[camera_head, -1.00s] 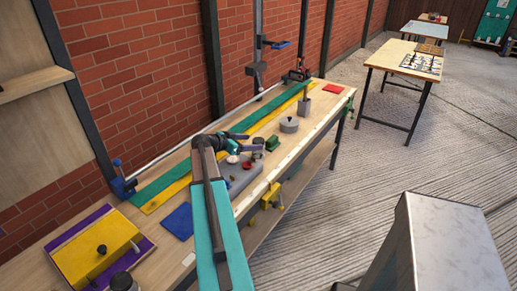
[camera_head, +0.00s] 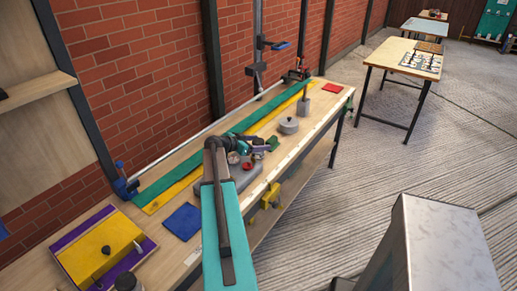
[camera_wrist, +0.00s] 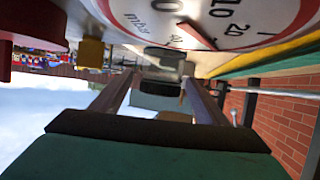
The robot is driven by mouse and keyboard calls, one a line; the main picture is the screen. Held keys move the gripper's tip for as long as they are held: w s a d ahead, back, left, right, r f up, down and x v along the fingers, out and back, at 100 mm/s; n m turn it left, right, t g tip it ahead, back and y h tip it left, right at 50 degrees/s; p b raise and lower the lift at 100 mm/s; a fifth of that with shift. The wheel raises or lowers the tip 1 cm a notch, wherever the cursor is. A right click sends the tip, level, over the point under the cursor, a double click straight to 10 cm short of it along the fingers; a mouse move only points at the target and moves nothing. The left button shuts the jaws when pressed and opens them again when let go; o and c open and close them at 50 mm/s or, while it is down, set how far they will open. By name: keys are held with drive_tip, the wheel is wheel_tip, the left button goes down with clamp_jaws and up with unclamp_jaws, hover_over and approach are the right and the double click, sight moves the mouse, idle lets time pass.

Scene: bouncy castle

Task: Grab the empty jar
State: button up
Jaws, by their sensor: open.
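I cannot clearly make out an empty jar in either view. My gripper (camera_head: 262,148) is over the workbench, beside a small group of objects on a grey base (camera_head: 245,178). In the wrist view my gripper (camera_wrist: 158,92) has its two fingers apart, with nothing visibly held. A grey, rounded object (camera_wrist: 165,62) shows beyond and between the fingers; I cannot tell whether it is the jar. A white dial with a red rim and numbers (camera_wrist: 225,15) is very close to the wrist camera. The arm hides part of the group in the head view.
A grey round lidded pot (camera_head: 289,125) stands farther along the workbench (camera_head: 318,112). A small green object (camera_head: 273,143) is beside my gripper. Green (camera_head: 165,180) and yellow (camera_head: 178,188) strips run along the wall side. A blue square (camera_head: 183,221) lies nearer, and a brick wall is behind.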

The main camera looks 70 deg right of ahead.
idle(0.4)
drive_tip(key=c, duration=1.2)
drive_tip(key=shift+o, duration=0.2)
drive_tip(key=shift+r+b, duration=1.65)
drive_tip(key=shift+r, duration=3.35)
